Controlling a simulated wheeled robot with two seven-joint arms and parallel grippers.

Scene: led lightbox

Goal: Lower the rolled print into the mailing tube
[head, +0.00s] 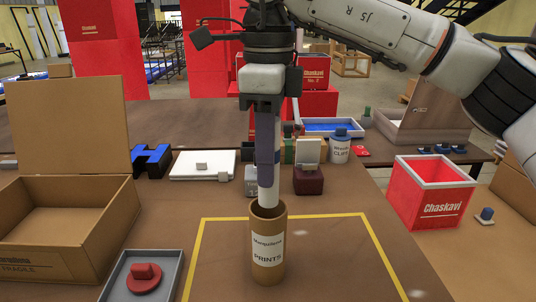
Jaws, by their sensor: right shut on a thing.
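The brown mailing tube (267,270), labelled PRINTS, stands upright inside a yellow outline on the table. My right gripper (267,157) is above the tube, pointing straight down. It is shut on the rolled print (268,192), a slim white roll held upright. The print's lower end overlaps the tube's open mouth. I cannot tell whether it is just inside the mouth or right above it. The upper part of the print is partly hidden by the fingers. My left gripper is not in view.
An open cardboard box (65,215) stands at left, with a grey tray (115,290) holding a red object (144,279) in front. A red Chaskavi bin (428,195) is at right. Several small items, including a clips jar (340,148), stand behind the tube. The outlined area around the tube is clear.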

